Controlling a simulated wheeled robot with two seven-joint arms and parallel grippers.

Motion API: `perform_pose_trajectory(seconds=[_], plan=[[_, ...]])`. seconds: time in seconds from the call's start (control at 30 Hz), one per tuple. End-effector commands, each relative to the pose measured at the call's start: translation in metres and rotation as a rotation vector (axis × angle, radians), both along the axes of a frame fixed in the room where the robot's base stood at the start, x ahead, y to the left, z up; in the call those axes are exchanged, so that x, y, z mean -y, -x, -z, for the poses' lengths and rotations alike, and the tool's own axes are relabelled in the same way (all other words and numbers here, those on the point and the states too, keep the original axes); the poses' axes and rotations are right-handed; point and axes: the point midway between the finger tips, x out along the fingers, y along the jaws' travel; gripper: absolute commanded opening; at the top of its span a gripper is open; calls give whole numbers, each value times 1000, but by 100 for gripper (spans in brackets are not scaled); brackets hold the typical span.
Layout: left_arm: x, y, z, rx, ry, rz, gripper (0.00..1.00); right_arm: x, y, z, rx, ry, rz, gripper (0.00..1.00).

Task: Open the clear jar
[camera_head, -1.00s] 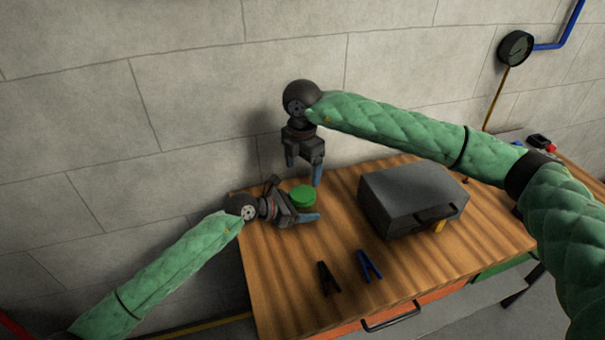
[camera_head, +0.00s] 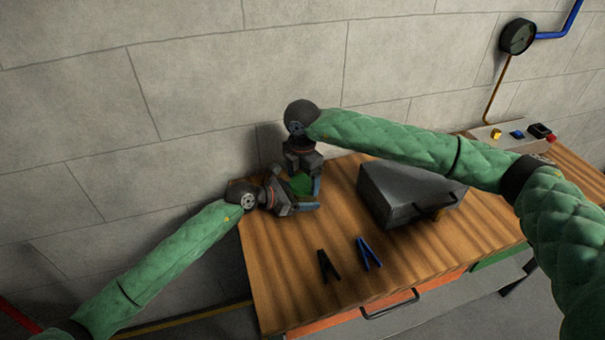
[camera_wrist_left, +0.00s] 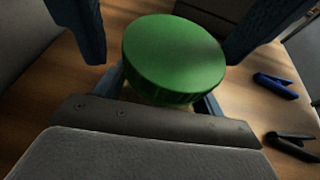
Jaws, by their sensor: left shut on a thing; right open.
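The jar stands at the back left of the wooden table, its green lid (camera_head: 300,184) showing between my grippers. The left wrist view shows the lid (camera_wrist_left: 173,58) large and seated on top; the clear body is mostly hidden beneath it. My left gripper (camera_head: 299,206) comes in from the left, low, and is shut on the jar below the lid. My right gripper (camera_head: 304,186) points down from above and is open, with a finger on each side of the lid. In the left wrist view its blue fingers stand apart from the lid.
A grey case (camera_head: 408,192) sits to the right on the table. A black clip (camera_head: 327,266) and a blue clip (camera_head: 369,253) lie near the front. A stone wall (camera_head: 230,85) is close behind. A panel with small parts (camera_head: 515,134) is at the far right.

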Motion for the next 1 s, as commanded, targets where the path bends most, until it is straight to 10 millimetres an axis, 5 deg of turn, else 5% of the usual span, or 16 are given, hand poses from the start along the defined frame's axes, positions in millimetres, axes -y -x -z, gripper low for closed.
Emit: perform_pose_trajectory(seconds=[0.1, 0.33, 1.0], plan=[[0, 0, 0, 0, 0, 0, 6, 0, 0, 0, 0, 0, 0, 77], [0, 0, 0, 0, 0, 0, 6, 0, 0, 0, 0, 0, 0, 35], [0, 0, 0, 0, 0, 1, 6, 0, 0, 0, -1, -3, -290, 34]])
